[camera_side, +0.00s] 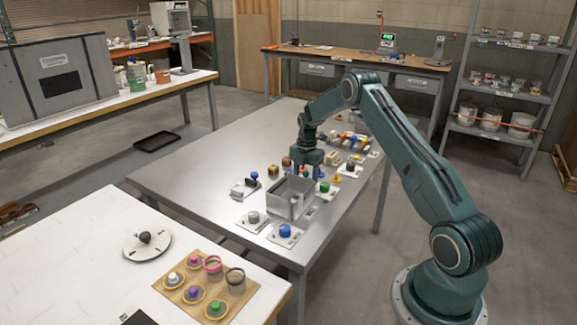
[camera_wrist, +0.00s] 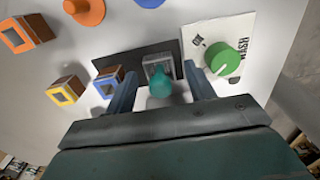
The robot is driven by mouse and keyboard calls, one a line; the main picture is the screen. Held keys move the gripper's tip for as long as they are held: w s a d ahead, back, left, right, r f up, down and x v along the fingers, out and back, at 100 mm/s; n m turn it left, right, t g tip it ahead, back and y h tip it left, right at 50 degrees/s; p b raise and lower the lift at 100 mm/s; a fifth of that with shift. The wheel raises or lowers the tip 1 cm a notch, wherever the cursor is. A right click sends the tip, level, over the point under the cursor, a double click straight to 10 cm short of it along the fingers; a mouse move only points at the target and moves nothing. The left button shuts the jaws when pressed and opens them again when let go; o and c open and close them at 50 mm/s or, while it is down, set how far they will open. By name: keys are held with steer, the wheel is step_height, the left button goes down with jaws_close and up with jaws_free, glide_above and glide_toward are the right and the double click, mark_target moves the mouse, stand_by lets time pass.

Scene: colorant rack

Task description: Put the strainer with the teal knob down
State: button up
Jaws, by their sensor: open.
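In the wrist view the teal knob (camera_wrist: 161,86) stands on a small pale grey square piece (camera_wrist: 157,64), apparently the strainer, by a dark flat strip (camera_wrist: 113,63). My gripper (camera_wrist: 160,84) is open, with one finger on each side of the knob. A gap shows between the knob and each finger. The teal knob cannot be made out there. What lies directly under the strainer is hidden.
A green knob (camera_wrist: 226,61) on a white card (camera_wrist: 243,35) is close to the right finger. Blue (camera_wrist: 108,82), yellow (camera_wrist: 65,91) and orange (camera_wrist: 27,34) framed blocks are at left. The grey box (camera_side: 290,199) stands on the metal table (camera_side: 190,178).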

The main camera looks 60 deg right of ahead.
mark_target(306, 171)
step_height(306, 171, up, 11)
steer(key=shift+r, duration=0.2)
stand_by(0.4)
stand_by(0.4)
steer(key=s+a+r+m+t, duration=0.1)
steer(key=s+a+r+m, duration=0.2)
steer(key=a+r, duration=0.4)
steer(key=s+a+r+m+t+h, duration=0.1)
steer(key=s+a+r+m, duration=0.2)
steer(key=a+r, duration=0.4)
steer(key=s+a+r+m+t, duration=0.1)
steer(key=s+a+r+m, duration=0.2)
steer(key=a+r, duration=0.4)
steer(key=s+a+f+m+t, duration=0.1)
steer(key=s+a+m, duration=0.3)
steer(key=s+a, duration=0.3)
steer(key=s+a+f+m+t+y, duration=0.1)
steer(key=s+a+m, duration=0.4)
steer(key=s, duration=0.9)
steer(key=shift+a+f+t, duration=0.25)
steer(key=shift+a+t, duration=0.05)
steer(key=shift+a, duration=0.85)
